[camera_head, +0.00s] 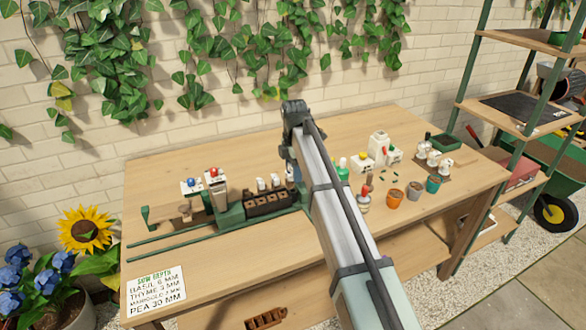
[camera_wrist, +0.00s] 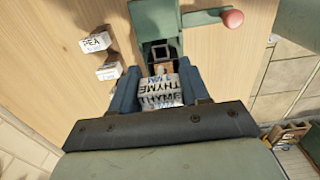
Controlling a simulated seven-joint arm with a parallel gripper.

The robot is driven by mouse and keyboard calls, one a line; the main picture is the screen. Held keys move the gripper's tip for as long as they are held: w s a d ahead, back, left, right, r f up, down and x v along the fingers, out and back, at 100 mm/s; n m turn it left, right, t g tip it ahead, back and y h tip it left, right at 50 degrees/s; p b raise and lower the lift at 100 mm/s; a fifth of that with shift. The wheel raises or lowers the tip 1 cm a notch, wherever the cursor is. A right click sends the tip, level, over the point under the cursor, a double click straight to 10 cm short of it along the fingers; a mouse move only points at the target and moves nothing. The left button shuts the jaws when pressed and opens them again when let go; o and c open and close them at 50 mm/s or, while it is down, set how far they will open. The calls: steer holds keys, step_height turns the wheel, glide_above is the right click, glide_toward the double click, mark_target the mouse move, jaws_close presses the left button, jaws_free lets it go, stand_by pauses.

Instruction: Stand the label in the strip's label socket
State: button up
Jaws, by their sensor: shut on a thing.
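In the wrist view my gripper (camera_wrist: 159,80) is shut on a white label (camera_wrist: 160,93) printed THYME, with one blue finger on each side of it. Just beyond the label is a green fixture (camera_wrist: 150,18) with a small square dark-framed opening (camera_wrist: 162,50), which may be the label socket. I cannot tell whether the label touches it. In the head view the brown seedling strip (camera_head: 268,203) sits on a green holder on the bench. My arm hides the fingertips and the held label there.
Two white labels stand to the left in the wrist view, one reading PEA (camera_wrist: 95,41) and another (camera_wrist: 110,70). A red knob (camera_wrist: 232,18) is at upper right. In the head view an orange pot (camera_head: 397,196) and a teal pot (camera_head: 433,184) stand right of my arm. The bench front is fairly clear.

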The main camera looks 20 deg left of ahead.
steer(key=shift+f, duration=1.95)
steer(key=shift+f, duration=1.8)
stand_by(0.9)
steer(key=o, duration=1)
steer(key=shift+c, duration=0.2)
steer(key=shift+o, duration=0.4)
steer(key=o, duration=0.3)
steer(key=shift+r, duration=3.5)
